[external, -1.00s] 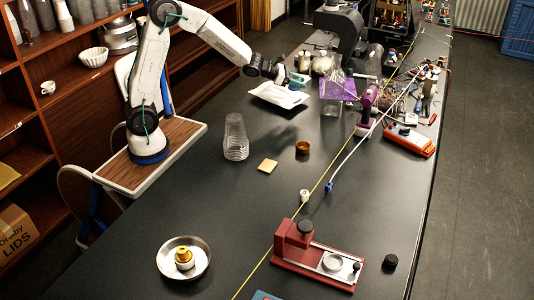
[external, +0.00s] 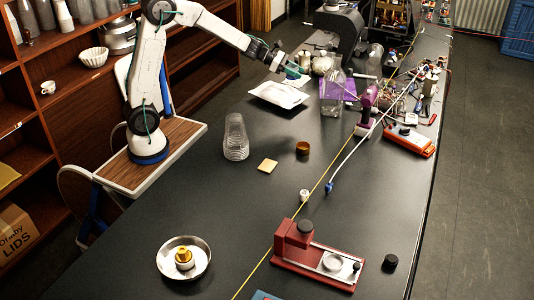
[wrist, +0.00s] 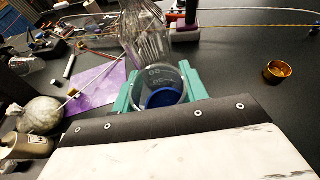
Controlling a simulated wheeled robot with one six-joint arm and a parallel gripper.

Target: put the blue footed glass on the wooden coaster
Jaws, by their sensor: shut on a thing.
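My gripper (external: 296,70) is at the far part of the bench, above and behind a white tray. In the wrist view its teal fingers (wrist: 160,88) are shut on the blue footed glass (wrist: 166,76), a clear cup with printed marks and a blue base. The glass is hard to make out in the external view.
A stack of clear cups (external: 236,138) stands left of the coaster, and a brass ring-like cup (external: 303,148) right of it. The white tray (external: 278,94) and a clear glass vessel (external: 332,95) are near my gripper. The bench in front of the coaster is clear.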

